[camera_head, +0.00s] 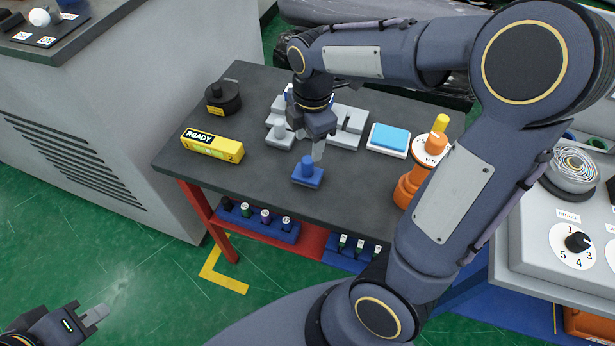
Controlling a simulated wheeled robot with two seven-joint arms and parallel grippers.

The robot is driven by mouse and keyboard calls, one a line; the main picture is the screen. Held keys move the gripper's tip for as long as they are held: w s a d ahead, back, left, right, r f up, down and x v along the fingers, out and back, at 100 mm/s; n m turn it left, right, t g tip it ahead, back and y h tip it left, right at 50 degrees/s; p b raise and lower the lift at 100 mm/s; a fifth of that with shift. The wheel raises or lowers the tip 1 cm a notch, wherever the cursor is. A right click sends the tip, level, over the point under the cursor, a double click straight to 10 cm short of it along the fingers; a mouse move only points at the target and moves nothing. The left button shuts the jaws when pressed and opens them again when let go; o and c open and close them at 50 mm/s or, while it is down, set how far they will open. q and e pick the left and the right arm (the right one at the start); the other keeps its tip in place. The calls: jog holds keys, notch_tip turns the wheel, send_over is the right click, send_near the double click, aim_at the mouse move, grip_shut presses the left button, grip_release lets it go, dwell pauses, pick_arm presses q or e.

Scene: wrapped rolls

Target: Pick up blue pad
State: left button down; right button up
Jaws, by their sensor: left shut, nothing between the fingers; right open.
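A flat blue block with an upright blue knob (308,177) lies near the middle front of the dark table. My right gripper (317,150) points down just above and behind it; one light finger shows close to the knob, and I cannot tell if it touches. This gripper is open and holds nothing. A light blue pad (391,136) rests on a white base further right on the table, clear of both grippers. Which of the two is the blue pad is not certain from the picture. My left gripper (96,317) is low at the left, away from the table, shut and empty.
A yellow READY box (212,146) and a black round object (222,98) stand at the table's left. A grey fixture (346,127) is behind the gripper. An orange-and-white device (431,150) stands at the right, partly hidden by my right arm. The left front tabletop is free.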

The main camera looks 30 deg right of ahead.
aim_at(307, 159)
jog(key=shift+w+f+n+h, duration=0.3)
jog(key=shift+w+f+n, duration=0.2)
jog(key=shift+w+f, duration=0.15)
jog(key=shift+f, duration=0.3)
notch_tip(307, 159, down, 7)
jog(key=shift+d+r+p, duration=0.1)
jog(key=shift+d+p, duration=0.05)
jog(key=shift+p, duration=0.15)
jog(key=shift+c, duration=0.4)
jog(key=c, duration=1)
jog(key=shift+r, duration=0.1)
